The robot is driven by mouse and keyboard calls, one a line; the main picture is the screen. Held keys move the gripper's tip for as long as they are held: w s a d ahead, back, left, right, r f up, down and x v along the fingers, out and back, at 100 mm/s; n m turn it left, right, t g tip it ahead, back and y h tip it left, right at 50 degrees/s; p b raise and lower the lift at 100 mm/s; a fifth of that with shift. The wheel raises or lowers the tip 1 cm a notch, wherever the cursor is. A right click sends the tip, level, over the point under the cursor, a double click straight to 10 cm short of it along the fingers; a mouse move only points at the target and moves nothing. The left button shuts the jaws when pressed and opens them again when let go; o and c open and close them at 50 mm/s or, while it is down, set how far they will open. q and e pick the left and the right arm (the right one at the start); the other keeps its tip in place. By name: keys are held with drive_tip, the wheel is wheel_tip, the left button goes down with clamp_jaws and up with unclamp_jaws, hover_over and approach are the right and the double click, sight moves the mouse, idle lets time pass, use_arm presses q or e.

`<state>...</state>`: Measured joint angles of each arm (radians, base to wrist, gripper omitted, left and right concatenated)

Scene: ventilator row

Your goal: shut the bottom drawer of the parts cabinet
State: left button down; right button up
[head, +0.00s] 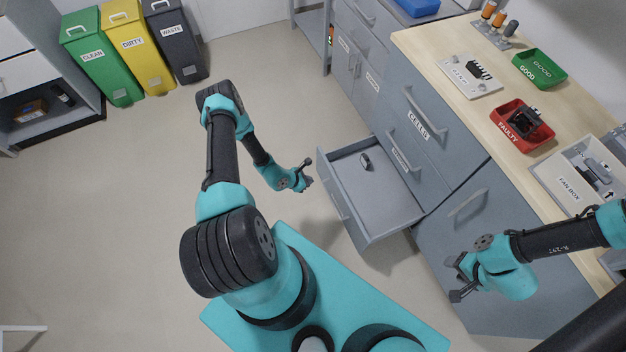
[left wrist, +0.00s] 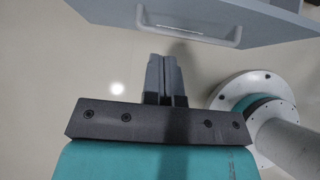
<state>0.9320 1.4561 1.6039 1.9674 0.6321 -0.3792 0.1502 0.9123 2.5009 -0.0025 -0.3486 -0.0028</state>
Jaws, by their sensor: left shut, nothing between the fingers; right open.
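The bottom drawer (head: 375,190) of the grey parts cabinet (head: 430,150) stands pulled out, with a small dark metallic item (head: 366,161) lying inside. My left gripper (head: 307,172) is shut and empty, just left of the drawer's front panel near its far end. In the left wrist view, my shut fingers (left wrist: 166,78) point toward the drawer front (left wrist: 230,22) and its handle (left wrist: 190,30), with a gap of floor showing between. My right gripper (head: 460,277) is open and empty in front of the cabinet's nearer door (head: 500,240).
The wooden worktop (head: 450,45) carries a red FAULTY tray (head: 540,142), a green GOOD tray (head: 545,82), a fan box (head: 560,185) and a white board (head: 468,88). Green, yellow and black bins (head: 125,60) stand at the back left.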

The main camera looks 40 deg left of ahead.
sight(333, 179)
use_arm(q)
drive_tip(key=x, duration=0.3)
drive_tip(key=w+r+x, duration=0.1)
drive_tip(key=x, duration=0.3)
drive_tip(key=d+x, duration=0.1)
drive_tip(key=x, duration=0.2)
drive_tip(key=shift+w, duration=0.45)
drive_tip(key=shift+w+d, duration=0.25)
drive_tip(key=shift+w, duration=0.1)
